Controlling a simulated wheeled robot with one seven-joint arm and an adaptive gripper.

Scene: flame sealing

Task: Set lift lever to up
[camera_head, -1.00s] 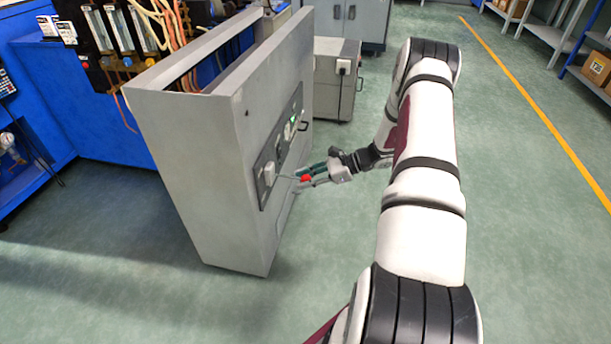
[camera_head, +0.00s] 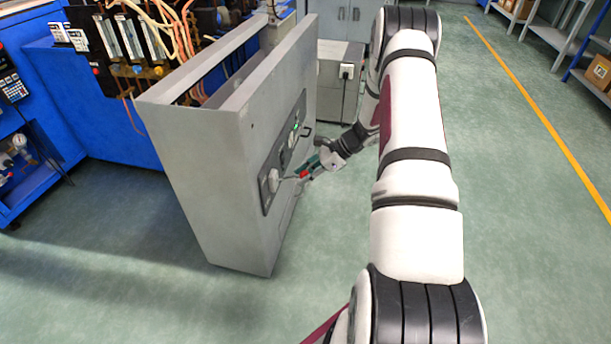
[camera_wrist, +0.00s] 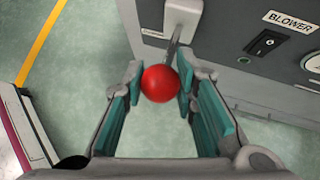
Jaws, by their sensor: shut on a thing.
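The lift lever's red ball knob (camera_wrist: 160,83) sits between my gripper's fingertips in the wrist view. Its thin metal shaft (camera_wrist: 174,46) runs to a pale mount (camera_wrist: 182,16) on the grey panel. My gripper (camera_wrist: 158,82) is shut on the knob, with the teal finger pads on either side. In the head view my gripper (camera_head: 304,171) is at the front of the grey cabinet (camera_head: 210,180), and the red knob (camera_head: 303,175) shows only as a small patch. The lever's mount (camera_head: 273,181) is on the dark control panel there.
A black rocker switch (camera_wrist: 265,43) under a "BLOWER" label (camera_wrist: 290,20) is on the panel right of the lever. A grey box (camera_head: 338,85) stands behind the cabinet. Green floor (camera_head: 530,200) right of my arm is clear.

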